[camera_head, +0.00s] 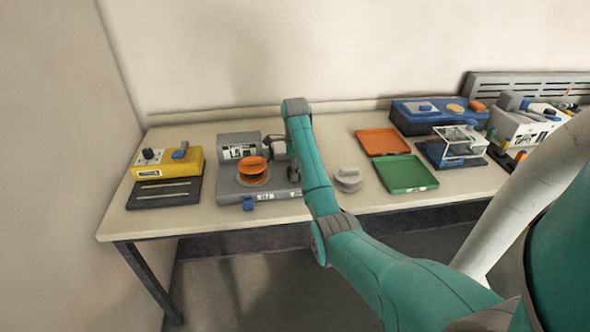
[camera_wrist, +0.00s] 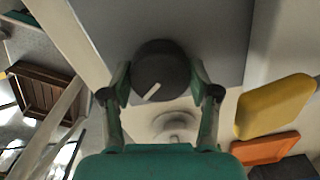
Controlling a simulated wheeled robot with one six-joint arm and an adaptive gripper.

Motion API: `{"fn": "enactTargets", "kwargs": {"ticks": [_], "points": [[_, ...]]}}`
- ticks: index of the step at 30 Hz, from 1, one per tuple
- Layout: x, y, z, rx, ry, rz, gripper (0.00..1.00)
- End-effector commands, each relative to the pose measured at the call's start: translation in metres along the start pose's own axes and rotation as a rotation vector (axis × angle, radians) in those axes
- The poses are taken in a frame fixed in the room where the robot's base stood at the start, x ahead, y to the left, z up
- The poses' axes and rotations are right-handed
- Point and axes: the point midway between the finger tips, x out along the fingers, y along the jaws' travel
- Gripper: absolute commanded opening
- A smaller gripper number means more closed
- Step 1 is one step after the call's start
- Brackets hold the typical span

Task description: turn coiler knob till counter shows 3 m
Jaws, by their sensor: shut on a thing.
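The coiler (camera_head: 225,190) is a grey machine on the table, left of centre in the head view, with an orange spool (camera_head: 253,168) on top. Behind the spool is a grey box with a white display (camera_head: 240,151); its marks are too small to read. The knob (camera_wrist: 160,70) is dark and round with a white pointer line, seen in the wrist view against the grey machine. My gripper (camera_wrist: 160,82) is shut on the knob, one finger on each side. In the head view my gripper (camera_head: 292,172) is at the coiler's right side, and the knob is hidden.
A yellow device (camera_head: 178,160) stands left of the coiler. A grey round stack (camera_head: 347,178) is just right of my arm. Orange (camera_head: 382,142) and green (camera_head: 406,174) trays lie farther right, with a clear-topped blue device (camera_head: 455,150) beyond.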

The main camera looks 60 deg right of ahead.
Motion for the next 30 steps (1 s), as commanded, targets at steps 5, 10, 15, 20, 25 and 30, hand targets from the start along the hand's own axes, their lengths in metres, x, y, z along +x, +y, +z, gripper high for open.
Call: {"fn": "enactTargets", "kwargs": {"ticks": [5,10,15,20,25,30], "points": [[0.0023,0.0011,0.0001,0.000,0.001,0.004,0.26],[0.0022,0.0011,0.0001,-0.001,0.001,0.004,0.71],[0.0012,0.0006,0.0001,-0.001,0.000,0.002,0.86],[0.0005,0.0002,0.0001,-0.001,0.000,0.000,0.86],[-0.0002,-0.0002,0.0002,-0.008,0.000,-0.001,0.86],[-0.0007,-0.0003,0.0005,-0.080,-0.001,-0.002,0.86]]}}
